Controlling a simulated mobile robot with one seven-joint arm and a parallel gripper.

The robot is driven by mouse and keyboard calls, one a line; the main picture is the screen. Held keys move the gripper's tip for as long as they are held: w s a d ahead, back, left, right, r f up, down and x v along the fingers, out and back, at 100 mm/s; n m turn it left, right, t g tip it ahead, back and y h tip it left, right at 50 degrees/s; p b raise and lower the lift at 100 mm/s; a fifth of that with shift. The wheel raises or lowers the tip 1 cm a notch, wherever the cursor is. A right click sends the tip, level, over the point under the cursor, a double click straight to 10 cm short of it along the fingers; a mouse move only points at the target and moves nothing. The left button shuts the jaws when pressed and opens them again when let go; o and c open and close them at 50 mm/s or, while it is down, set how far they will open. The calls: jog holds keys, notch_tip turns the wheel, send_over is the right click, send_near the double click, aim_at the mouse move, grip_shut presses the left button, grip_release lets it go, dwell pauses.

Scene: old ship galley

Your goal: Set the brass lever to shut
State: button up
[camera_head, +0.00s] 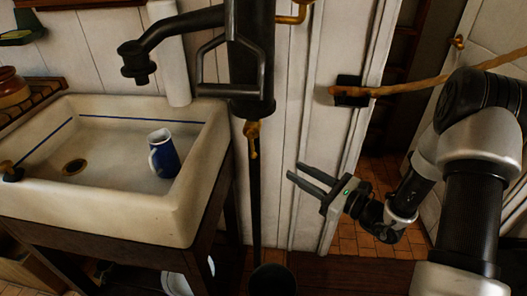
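A small brass piece (252,136) hangs at the foot of the black pump body (250,60), above a thin dark pipe; it may be the brass lever, but its setting is hard to tell. A curved brass part (291,14) also juts from the pump's upper right, cut off by the top edge. My gripper (293,169) is to the right of and below the hanging brass piece, apart from it. Its two dark fingers point up and left, with a gap between them and nothing held.
A white sink (190,205) stands left, holding a blue and white jug (163,155). A dark round object (273,281) stands low.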

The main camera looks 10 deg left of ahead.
aim_at(252, 145)
jog(key=b+x, duration=0.1)
jog(key=x, duration=1.4)
jog(key=shift+a+r, duration=0.1)
jog(key=shift+a, duration=0.2)
grip_shut()
